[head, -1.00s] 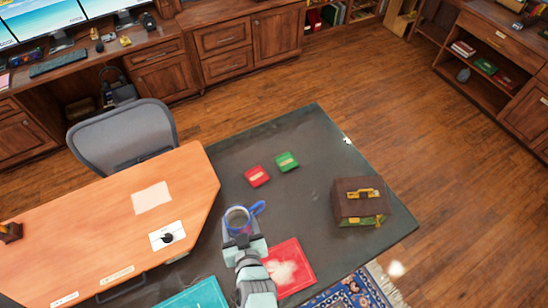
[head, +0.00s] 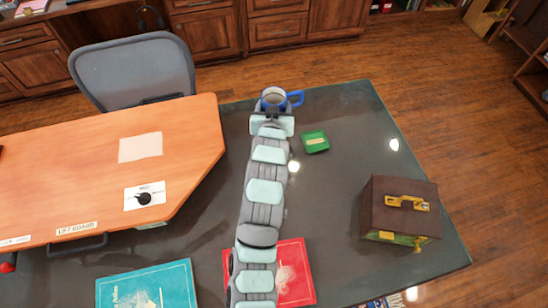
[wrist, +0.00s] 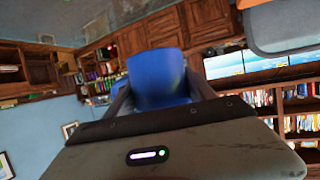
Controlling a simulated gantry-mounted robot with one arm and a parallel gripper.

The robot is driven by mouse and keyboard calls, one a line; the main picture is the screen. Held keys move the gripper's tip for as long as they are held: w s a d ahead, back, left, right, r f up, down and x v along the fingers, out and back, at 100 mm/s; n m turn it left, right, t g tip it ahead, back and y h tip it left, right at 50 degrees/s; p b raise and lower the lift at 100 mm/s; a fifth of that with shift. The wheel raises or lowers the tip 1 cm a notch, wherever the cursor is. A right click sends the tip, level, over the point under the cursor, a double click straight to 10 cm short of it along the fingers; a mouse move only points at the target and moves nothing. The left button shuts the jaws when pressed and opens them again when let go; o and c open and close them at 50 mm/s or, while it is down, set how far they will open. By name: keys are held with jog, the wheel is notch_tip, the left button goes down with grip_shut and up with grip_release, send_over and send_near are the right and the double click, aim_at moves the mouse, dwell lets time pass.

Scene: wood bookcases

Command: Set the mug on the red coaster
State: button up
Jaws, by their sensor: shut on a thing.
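The blue mug (head: 296,99) is at the far side of the dark tabletop in the head view, its handle to the right. My gripper (head: 272,113) is shut on it, and the mug fills the space between the fingers in the wrist view (wrist: 160,78). The mug's height above the table is hard to tell. The red coaster is hidden now, behind my arm. The green coaster (head: 315,142) lies in clear view, right of my arm and nearer than the mug.
A brown box with a yellow handle (head: 398,206) stands at the right. A red book (head: 296,270) lies partly under my arm, and a teal book (head: 148,285) is left of it. An orange desk board (head: 90,150) and a grey chair (head: 132,70) are at the left.

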jog(key=shift+w+f, duration=0.25)
jog(key=shift+f, duration=0.05)
notch_tip(320, 180, down, 19)
jog(key=shift+f+b, duration=0.15)
jog(key=shift+b, duration=0.2)
jog(key=shift+f, duration=0.1)
jog(key=o, duration=1.7)
